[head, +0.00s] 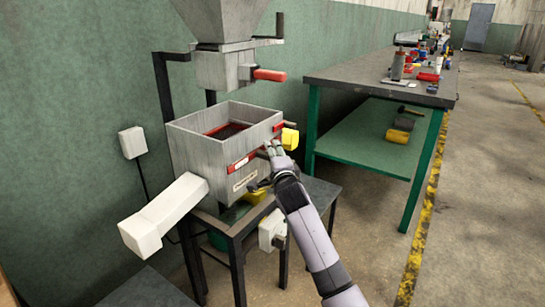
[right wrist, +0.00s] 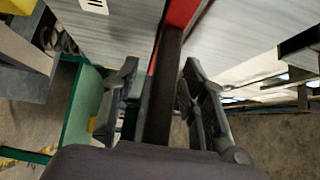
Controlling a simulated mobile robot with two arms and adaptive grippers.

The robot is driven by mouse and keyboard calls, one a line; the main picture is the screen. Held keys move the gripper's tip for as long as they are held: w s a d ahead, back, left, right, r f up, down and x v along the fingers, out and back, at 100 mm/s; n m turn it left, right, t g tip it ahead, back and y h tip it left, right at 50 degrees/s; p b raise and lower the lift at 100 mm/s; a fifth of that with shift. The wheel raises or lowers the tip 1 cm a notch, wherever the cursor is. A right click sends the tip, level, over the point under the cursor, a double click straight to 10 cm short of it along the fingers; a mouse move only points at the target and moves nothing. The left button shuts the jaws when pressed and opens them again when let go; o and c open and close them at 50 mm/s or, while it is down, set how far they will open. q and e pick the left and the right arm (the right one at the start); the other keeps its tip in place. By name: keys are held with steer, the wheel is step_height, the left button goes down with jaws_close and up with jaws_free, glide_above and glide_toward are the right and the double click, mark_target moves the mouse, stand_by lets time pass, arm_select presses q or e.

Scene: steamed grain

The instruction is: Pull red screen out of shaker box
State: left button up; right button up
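The grey metal shaker box (head: 190,158) stands open-topped under the hopper in the head view. The red screen (head: 240,162) shows as a red strip in a slot on the box's front side, with red edging also visible inside the box. In the right wrist view the screen's red edge (right wrist: 182,12) and a dark bar below it run down between my fingers. My right gripper (head: 271,150) is at the box's front side, by the strip's right end. In the right wrist view its fingers (right wrist: 160,95) are apart on either side of the bar, with a gap on the left. My left gripper is out of view.
A grey hopper (head: 222,20) hangs above the box. A white chute (head: 163,214) juts out at front left. A yellow block (head: 290,139) is close to my right gripper. A green-legged workbench (head: 375,75) stands to the right, with clear floor beyond it.

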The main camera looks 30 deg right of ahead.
steer(key=shift+c, duration=0.5)
jaws_close()
stand_by(0.3)
steer(key=shift+f, duration=0.1)
stand_by(0.6)
